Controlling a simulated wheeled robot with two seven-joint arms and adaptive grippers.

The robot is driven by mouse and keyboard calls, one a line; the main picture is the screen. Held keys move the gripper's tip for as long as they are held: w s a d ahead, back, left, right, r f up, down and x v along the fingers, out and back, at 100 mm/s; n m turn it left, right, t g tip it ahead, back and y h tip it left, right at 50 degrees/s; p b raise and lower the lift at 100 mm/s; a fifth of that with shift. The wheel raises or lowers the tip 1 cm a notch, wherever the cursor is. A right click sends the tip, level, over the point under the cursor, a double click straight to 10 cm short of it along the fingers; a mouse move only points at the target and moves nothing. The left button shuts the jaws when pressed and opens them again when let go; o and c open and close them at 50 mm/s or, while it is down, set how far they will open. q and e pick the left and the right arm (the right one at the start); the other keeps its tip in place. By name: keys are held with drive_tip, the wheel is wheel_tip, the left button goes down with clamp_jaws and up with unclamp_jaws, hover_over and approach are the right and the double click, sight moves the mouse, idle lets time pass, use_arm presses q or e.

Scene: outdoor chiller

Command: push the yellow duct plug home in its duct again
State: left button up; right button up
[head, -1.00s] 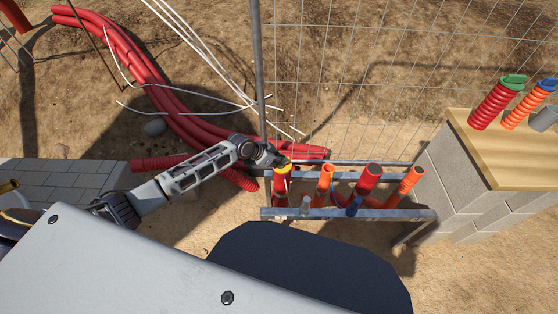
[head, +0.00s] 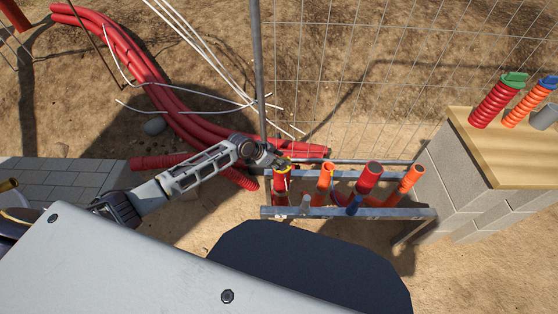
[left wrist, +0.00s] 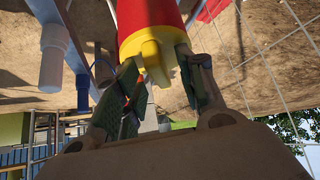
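The yellow duct plug (left wrist: 152,48) sits at the mouth of a red duct (left wrist: 148,12), its yellow rim showing against the duct end. How deep it sits cannot be told. My left gripper (left wrist: 157,60) has its two fingers spread on either side of the plug's raised middle grip, close to the plug's face. In the head view the left gripper (head: 281,162) is over the leftmost upright duct (head: 280,188) in the rack and covers much of the plug. My right gripper is not in view.
Other orange and red ducts (head: 369,178) stand close by to the right in a metal rack (head: 340,213). A wire fence (head: 340,80) rises behind. A wooden-topped block bench (head: 470,125) at right carries several capped duct pieces. Red pipes lie on the ground behind the gripper.

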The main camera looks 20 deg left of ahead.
use_arm(q)
drive_tip(key=o, duration=0.4)
drive_tip(key=p+v, duration=0.7)
idle(0.8)
drive_tip(key=shift+a+r, duration=0.15)
drive_tip(key=shift+v, duration=5.85)
drive_tip(key=shift+s, duration=0.1)
